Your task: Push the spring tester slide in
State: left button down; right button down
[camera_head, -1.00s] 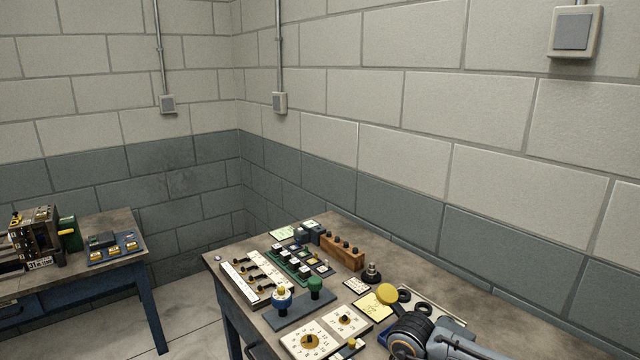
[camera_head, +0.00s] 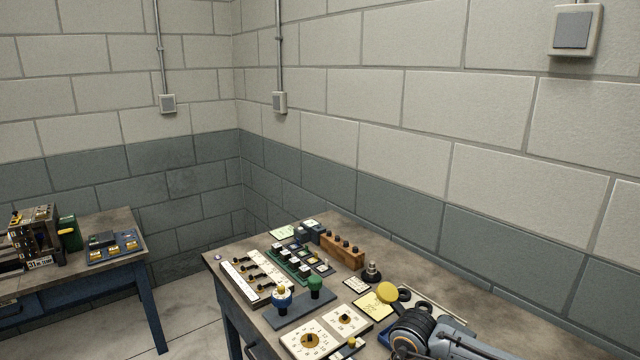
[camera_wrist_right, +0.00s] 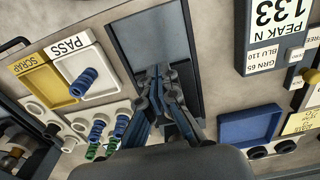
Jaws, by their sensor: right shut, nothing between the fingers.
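In the right wrist view my right gripper (camera_wrist_right: 160,78) is shut with nothing between its fingers. Its fingertips are over a dark grey, framed plate (camera_wrist_right: 158,38), which may belong to the spring tester; whether they touch it I cannot tell. A dark panel reading PEAK N 133 (camera_wrist_right: 275,32) stands to the right of the plate. I cannot make out the slide for certain. In the head view my right arm enters at the lower right, and its fingers are hidden. My left gripper is not in view.
In the wrist view, a white PASS tray (camera_wrist_right: 97,66) holding a blue spring, a yellow SCRAP tray (camera_wrist_right: 49,84) and several springs on pegs (camera_wrist_right: 97,130) lie to the left. A blue tray (camera_wrist_right: 249,129) is at the right. In the head view a wooden block (camera_head: 342,251) stands behind.

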jog(key=shift+w+d, duration=0.35)
jog(key=shift+d, duration=0.1)
jog(key=shift+s+a+r, duration=0.8)
jog(key=shift+a+r, duration=0.2)
jog(key=shift+a, duration=0.05)
jog(key=shift+r, duration=0.1)
jog(key=shift+s+a+r+p, duration=0.15)
jog(key=shift+a+r+p, duration=0.05)
jog(key=shift+r+p, duration=0.4)
notch_tip(320, 180, up, 6)
jog(key=s+a+p, duration=0.1)
jog(key=a+p, duration=0.1)
jog(key=shift+s+f, duration=0.2)
jog(key=shift+s, duration=0.1)
